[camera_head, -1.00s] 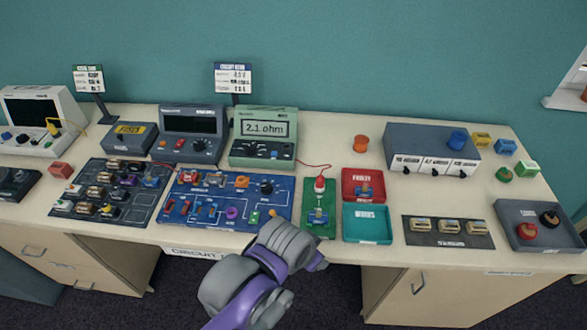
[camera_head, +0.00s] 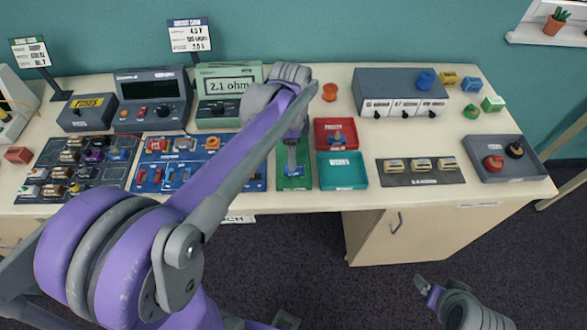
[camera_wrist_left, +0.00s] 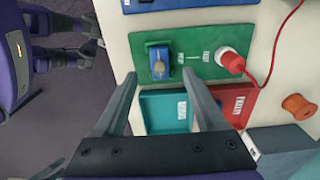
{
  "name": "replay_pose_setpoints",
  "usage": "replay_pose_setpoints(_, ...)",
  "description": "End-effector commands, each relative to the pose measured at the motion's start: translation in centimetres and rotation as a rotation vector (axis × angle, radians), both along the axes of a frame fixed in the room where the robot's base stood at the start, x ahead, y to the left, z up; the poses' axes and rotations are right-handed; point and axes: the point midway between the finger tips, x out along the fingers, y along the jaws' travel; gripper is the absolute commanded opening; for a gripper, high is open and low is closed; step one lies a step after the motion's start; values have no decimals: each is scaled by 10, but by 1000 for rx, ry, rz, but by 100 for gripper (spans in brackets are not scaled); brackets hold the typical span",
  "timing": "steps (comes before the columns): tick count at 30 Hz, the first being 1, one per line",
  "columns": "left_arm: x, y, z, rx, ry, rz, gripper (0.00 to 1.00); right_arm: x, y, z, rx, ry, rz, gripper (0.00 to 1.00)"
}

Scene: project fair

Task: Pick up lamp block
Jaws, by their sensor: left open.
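A blue block with a round pale top, which looks like the lamp block (camera_wrist_left: 160,62), sits at one end of the green test mat (camera_wrist_left: 195,45). My left gripper (camera_wrist_left: 161,84) is open and empty. In the wrist view its fingers point toward the block, with the block beyond the tips and between their lines. A red FAULTY tray (camera_head: 322,128) holds another blue block (camera_head: 337,139). My right gripper (camera_head: 428,288) is low at the front right, its jaws unclear.
An empty teal WORKS tray (camera_head: 342,171) lies beside the mat. A blue circuit board (camera_head: 160,178) is to the left. A green meter (camera_head: 222,117) stands behind. Bare table lies around the orange spool (camera_head: 330,92).

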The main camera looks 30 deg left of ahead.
Motion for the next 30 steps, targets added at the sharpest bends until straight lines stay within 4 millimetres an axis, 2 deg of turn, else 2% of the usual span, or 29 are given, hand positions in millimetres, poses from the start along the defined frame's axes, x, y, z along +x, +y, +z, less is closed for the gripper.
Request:
replay_pose_setpoints(5, 0, 0, -13, 1, -1, 1, 72, 0, 0, 0, 0, 0, 0, 79)
replay_pose_setpoints(12, 0, -1, -48, 1, -1, 2, 72, 0, 0, 1, 0, 0, 0, 79)
replay_pose_setpoints(15, 0, -1, -57, 1, -1, 2, 72, 0, 0, 0, 0, 0, 0, 79)
replay_pose_setpoints(23, 0, -1, -60, 1, -1, 2, 72, 0, 0, 0, 0, 0, 0, 79)
replay_pose_setpoints(30, 0, -1, -59, 1, -1, 2, 31, 0, 0, 0, 0, 0, 0, 79)
